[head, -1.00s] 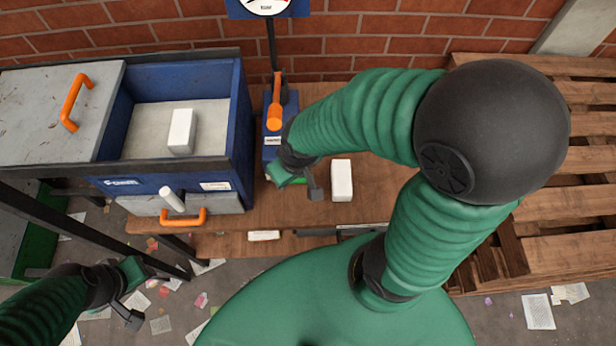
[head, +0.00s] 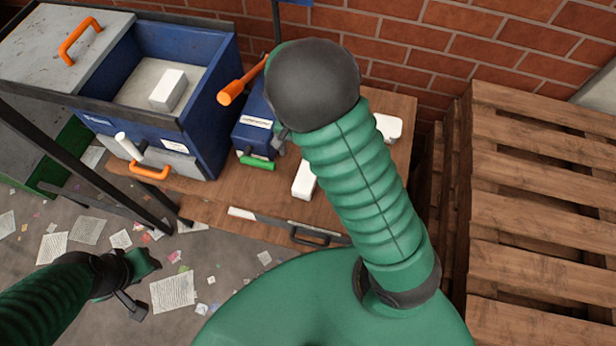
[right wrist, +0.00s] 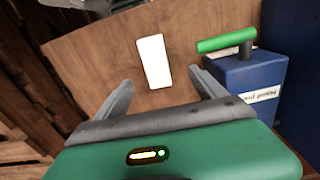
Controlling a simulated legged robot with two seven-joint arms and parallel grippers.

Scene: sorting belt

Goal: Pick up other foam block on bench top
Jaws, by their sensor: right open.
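A white foam block (head: 304,180) lies on the wooden bench top, its right side partly covered by my right arm. In the right wrist view the block (right wrist: 154,62) lies on the wood ahead of my right gripper (right wrist: 162,80), in line with the gap between its fingers. The fingers are open and empty. In the head view that gripper is mostly hidden behind my right elbow. Another white block (head: 168,88) rests in the blue bin (head: 207,125). My left gripper (head: 140,285) is low at the left, over the littered floor; its jaw gap is unclear.
A blue box (head: 252,132) with an orange lever (head: 240,82) and green handle (head: 258,163) stands left of the bench block. A white rounded thing (head: 388,127) sits at the back right of the bench. Wooden pallets (head: 540,200) stand at right, a brick wall (head: 470,45) behind.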

